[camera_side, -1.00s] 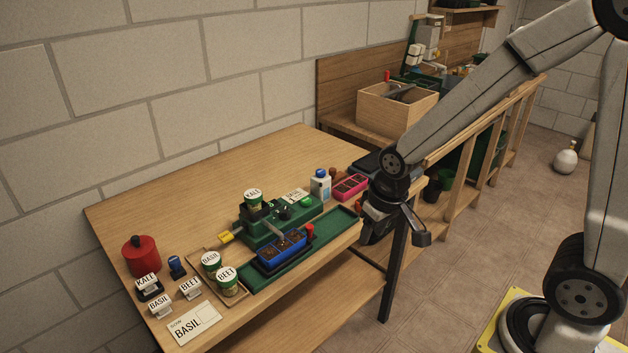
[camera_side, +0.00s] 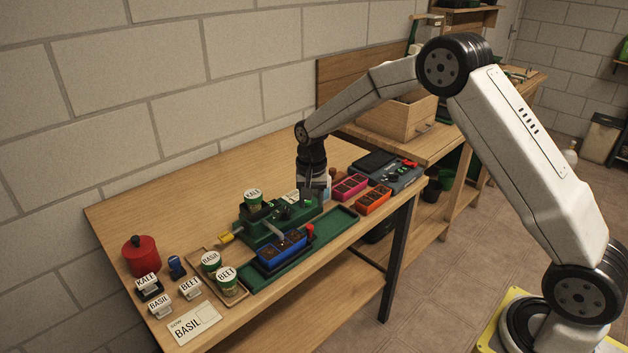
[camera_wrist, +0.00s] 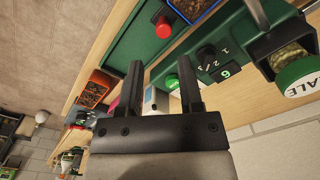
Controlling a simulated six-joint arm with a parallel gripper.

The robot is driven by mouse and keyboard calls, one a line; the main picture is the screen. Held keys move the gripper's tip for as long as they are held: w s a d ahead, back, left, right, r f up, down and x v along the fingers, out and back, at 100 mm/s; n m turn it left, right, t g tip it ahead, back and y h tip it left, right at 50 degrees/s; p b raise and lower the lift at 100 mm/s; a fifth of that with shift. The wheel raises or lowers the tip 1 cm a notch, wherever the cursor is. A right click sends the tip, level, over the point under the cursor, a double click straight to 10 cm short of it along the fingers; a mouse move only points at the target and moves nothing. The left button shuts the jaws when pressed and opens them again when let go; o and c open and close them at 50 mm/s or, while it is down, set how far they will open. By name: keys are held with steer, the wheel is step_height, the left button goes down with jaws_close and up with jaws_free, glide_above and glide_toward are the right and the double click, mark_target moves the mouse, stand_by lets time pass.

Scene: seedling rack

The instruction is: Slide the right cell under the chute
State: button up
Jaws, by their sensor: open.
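The blue seedling tray (camera_side: 282,251) has several soil-filled cells and sits on a dark carriage in the green rail tray (camera_side: 342,222). A red knob (camera_side: 310,230) stands at its right end; the knob also shows in the wrist view (camera_wrist: 163,27). The grey chute (camera_side: 292,236) reaches from the green seeder (camera_side: 258,232) over the blue tray; I cannot tell exactly which cell is under its mouth. My gripper (camera_wrist: 160,68) is open and empty, pointing down above the seeder's right end, behind and apart from the red knob. A green button (camera_wrist: 172,81) shows between its fingers.
A kale cup (camera_side: 253,201) stands on the seeder. Basil (camera_side: 211,262) and beet (camera_side: 227,281) cups stand at the left. The right part of the rail tray is clear.

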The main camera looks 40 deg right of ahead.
mark_target(309, 226)
steer(key=shift+w+d+f, duration=0.15)
steer(key=shift+w+f, duration=0.15)
steer(key=shift+w, duration=0.2)
steer(key=shift+f, duration=3.9)
jaws_close()
steer(key=shift+r, duration=0.1)
